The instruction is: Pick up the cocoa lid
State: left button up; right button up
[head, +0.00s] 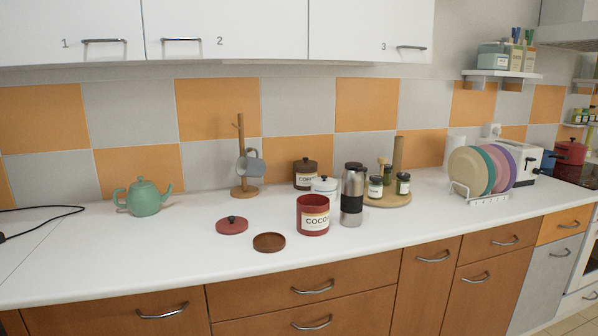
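The cocoa lid (232,225) is a flat dark red disc with a small dark knob on top. It lies on the white counter, left of the cocoa canister. The cocoa canister (313,216) is red with a pale "COCOA" label and stands open at the top. Neither of my grippers shows in the head view.
A steel tumbler (352,195) stands right of the canister. A green teapot (143,197) is at left. The counter (190,250) around the lid's left is clear.

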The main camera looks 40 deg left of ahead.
aim_at(230, 225)
jog(key=u, duration=1.5)
